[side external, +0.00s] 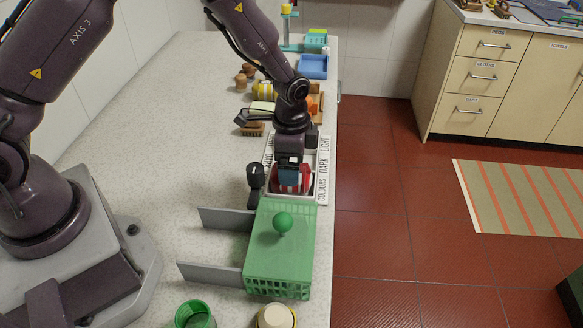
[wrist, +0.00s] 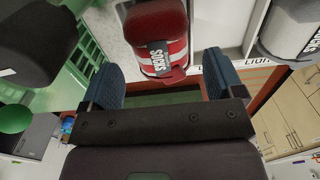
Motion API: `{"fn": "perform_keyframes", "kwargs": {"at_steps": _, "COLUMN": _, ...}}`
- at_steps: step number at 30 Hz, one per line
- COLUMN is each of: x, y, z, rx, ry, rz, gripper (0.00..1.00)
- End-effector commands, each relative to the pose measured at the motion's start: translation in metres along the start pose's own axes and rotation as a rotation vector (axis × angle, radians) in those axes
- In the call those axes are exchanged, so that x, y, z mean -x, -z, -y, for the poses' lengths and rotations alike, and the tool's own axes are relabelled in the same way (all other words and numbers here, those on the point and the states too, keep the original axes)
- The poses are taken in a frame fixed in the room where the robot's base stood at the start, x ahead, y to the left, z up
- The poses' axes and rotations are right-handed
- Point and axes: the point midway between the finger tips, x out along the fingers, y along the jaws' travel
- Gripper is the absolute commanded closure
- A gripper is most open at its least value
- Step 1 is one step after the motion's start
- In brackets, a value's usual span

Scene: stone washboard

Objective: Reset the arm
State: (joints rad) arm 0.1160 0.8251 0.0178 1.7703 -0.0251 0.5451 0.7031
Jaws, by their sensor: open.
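My gripper (side external: 291,178) points down over the white sorting tray (side external: 323,190), which is lettered COLOURS, DARK and LIGHT. In the wrist view its two blue-padded fingers stand wide apart. A red and white striped bundle labelled SOCKS (wrist: 165,45) lies between and beyond the fingertips, with a gap on both sides. The bundle also shows in the side view as a red patch (side external: 306,180) in the tray, partly hidden by my gripper. The gripper holds nothing.
A green crate (side external: 279,262) with a ball knob on top stands in front of the tray, with grey panels (side external: 212,272) at its left. Several small items stand behind. The counter's left middle is clear.

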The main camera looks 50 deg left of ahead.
Motion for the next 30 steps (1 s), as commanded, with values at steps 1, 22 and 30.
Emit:
{"fn": "perform_keyframes", "kwargs": {"at_steps": 1, "x": 0.013, "y": 0.001, "z": 0.001, "rx": 0.000, "ry": 0.003, "rz": -0.005, "gripper": 0.13}}
{"fn": "perform_keyframes", "kwargs": {"at_steps": 22, "x": 0.096, "y": -0.011, "z": -0.009, "rx": 0.119, "ry": -0.026, "rz": 0.037, "gripper": 0.13}}
{"fn": "perform_keyframes", "kwargs": {"at_steps": 30, "x": 0.154, "y": -0.060, "z": -0.041, "rx": 0.404, "ry": -0.009, "rz": 0.019, "gripper": 0.13}}
